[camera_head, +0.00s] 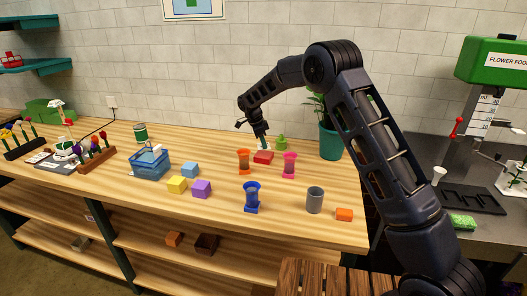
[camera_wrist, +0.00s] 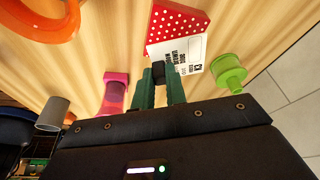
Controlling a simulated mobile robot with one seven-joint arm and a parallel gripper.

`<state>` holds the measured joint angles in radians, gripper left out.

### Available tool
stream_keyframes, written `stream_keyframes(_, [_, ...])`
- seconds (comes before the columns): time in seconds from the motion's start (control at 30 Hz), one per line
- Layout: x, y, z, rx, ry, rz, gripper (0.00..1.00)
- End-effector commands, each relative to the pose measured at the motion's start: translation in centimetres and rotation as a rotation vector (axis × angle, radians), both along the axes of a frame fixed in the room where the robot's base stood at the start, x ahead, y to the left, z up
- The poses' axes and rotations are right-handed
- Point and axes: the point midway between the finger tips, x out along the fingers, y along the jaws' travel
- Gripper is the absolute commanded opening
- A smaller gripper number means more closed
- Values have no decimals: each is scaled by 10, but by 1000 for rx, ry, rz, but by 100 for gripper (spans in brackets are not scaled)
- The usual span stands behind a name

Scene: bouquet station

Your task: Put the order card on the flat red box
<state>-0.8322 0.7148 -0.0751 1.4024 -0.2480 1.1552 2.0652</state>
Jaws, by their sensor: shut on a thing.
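The order card (camera_wrist: 188,50) is white with dark print and shows in the wrist view. My gripper (camera_wrist: 160,82) is shut on a small dark part at the card's near edge. The flat red box (camera_wrist: 178,21) with white dots lies behind the card, which covers part of it; I cannot tell whether the card touches it. In the head view the red box (camera_head: 263,157) is on the wooden counter, and my gripper (camera_head: 262,141) points down just above it. The card is hard to make out there.
An orange vase (camera_head: 244,162) stands left of the box and a pink vase (camera_head: 289,165) right of it. A green stacked piece (camera_head: 281,143) is close behind. A teal pot (camera_head: 330,141) stands farther right. The front counter holds a blue vase (camera_head: 252,197) and grey cup (camera_head: 315,200).

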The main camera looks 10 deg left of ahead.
Motion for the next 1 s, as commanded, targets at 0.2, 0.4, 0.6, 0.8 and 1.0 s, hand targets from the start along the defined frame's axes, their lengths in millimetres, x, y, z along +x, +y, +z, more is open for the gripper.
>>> stream_keyframes(0.2, [0, 0, -25, -1, 2, -1, 0])
stream_keyframes(0.4, [0, 0, -42, 0, 1, -1, 0])
stream_keyframes(0.6, [0, 0, -41, 0, 1, -1, 0])
stream_keyframes(0.8, [0, 0, -44, 0, 1, 0, 25])
stream_keyframes(1.0, [0, 0, -43, 0, 1, -1, 35])
